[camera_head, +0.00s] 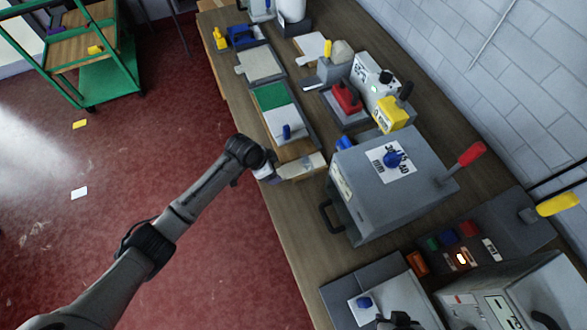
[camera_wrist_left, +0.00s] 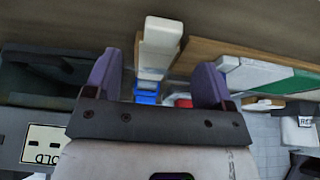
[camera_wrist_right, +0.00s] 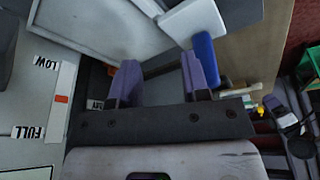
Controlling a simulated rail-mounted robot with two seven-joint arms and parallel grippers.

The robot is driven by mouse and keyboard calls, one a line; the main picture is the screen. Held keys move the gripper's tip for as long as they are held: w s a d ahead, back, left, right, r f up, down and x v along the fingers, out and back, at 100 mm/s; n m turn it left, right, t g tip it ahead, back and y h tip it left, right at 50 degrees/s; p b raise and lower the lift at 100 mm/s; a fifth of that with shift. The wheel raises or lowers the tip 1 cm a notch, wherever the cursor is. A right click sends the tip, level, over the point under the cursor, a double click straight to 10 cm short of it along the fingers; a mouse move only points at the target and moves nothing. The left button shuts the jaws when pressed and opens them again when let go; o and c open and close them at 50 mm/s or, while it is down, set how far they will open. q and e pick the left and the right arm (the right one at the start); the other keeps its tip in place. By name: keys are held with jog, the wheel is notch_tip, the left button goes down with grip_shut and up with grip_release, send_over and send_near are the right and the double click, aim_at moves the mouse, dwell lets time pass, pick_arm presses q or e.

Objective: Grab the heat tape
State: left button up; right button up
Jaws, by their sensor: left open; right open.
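A cream-white block (camera_head: 302,167) lies at the near edge of the bench; it may be the heat tape, but no label on it can be read. My left gripper (camera_head: 268,173) is beside its left end. In the left wrist view the block (camera_wrist_left: 160,45) shows beyond and between the two open, empty fingers (camera_wrist_left: 157,85). My right gripper (camera_head: 400,322) is mostly cut off at the bottom of the head view. In the right wrist view its fingers (camera_wrist_right: 158,82) are open and empty, close to a blue handle (camera_wrist_right: 205,58) on a white plate.
A large grey box (camera_head: 365,215) with a black handle and red lever stands right of the block. A green and white tray (camera_head: 310,140) lies behind it. A control panel (camera_head: 450,240) and another grey machine (camera_head: 530,290) fill the near right. Red floor is open at left.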

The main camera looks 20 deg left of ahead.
pick_arm(q)
jog(key=shift+a+x, duration=0.2)
jog(key=shift+x, duration=2.55)
jog(key=shift+c, duration=0.3)
jog(key=c, duration=0.9)
jog(key=shift+c, duration=0.2)
